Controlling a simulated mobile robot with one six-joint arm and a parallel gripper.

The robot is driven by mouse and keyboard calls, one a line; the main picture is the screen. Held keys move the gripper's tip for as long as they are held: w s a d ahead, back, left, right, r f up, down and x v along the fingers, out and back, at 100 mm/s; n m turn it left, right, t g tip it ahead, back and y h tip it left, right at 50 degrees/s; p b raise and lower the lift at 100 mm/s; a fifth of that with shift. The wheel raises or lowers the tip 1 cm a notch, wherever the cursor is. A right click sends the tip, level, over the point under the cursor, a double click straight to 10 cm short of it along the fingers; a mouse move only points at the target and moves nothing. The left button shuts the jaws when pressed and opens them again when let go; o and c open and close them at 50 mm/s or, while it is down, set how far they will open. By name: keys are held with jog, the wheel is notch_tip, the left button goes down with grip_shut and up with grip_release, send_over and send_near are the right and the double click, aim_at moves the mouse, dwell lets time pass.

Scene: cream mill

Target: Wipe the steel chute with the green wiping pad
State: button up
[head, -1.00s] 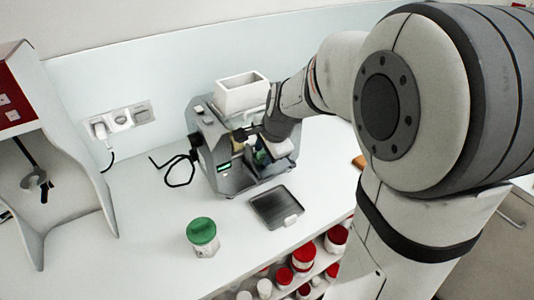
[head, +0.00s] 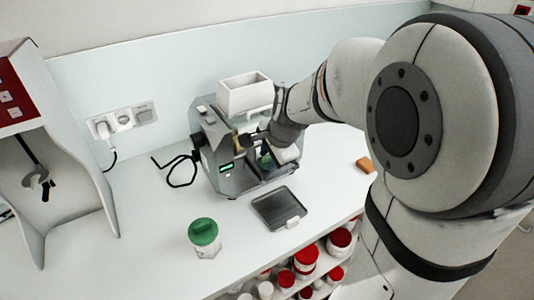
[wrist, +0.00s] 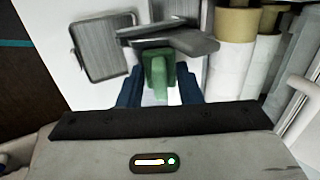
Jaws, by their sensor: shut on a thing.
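The green wiping pad (wrist: 158,72) is between the blue fingers of my gripper (wrist: 158,92), which is shut on it in the wrist view. A bit of the green pad also shows below my gripper in the head view (head: 265,160). The pad's far end is close to a grey metal piece (wrist: 190,42), which looks like the steel chute; I cannot tell whether they touch. In the head view my gripper is at the front of the grey mill (head: 232,180), and my wrist hides most of the chute area.
A dark flat tray (head: 278,208) lies in front of the mill. A green-lidded jar (head: 205,238) stands to its left. A white hopper (head: 245,94) tops the mill, and a black cable (head: 180,172) lies beside it. Red-lidded jars (head: 305,258) fill the shelf below.

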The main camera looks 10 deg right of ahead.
jog(key=shift+s+d+f, duration=0.2)
jog(key=shift+s+f, duration=0.15)
jog(key=shift+s, duration=0.4)
jog(key=shift+r, duration=0.1)
notch_tip(320, 180, up, 8)
jog(key=s+p, duration=0.1)
jog(key=p, duration=0.4)
jog(key=shift+d+p, duration=0.2)
jog(key=shift+p, duration=0.15)
jog(key=shift+f, duration=0.2)
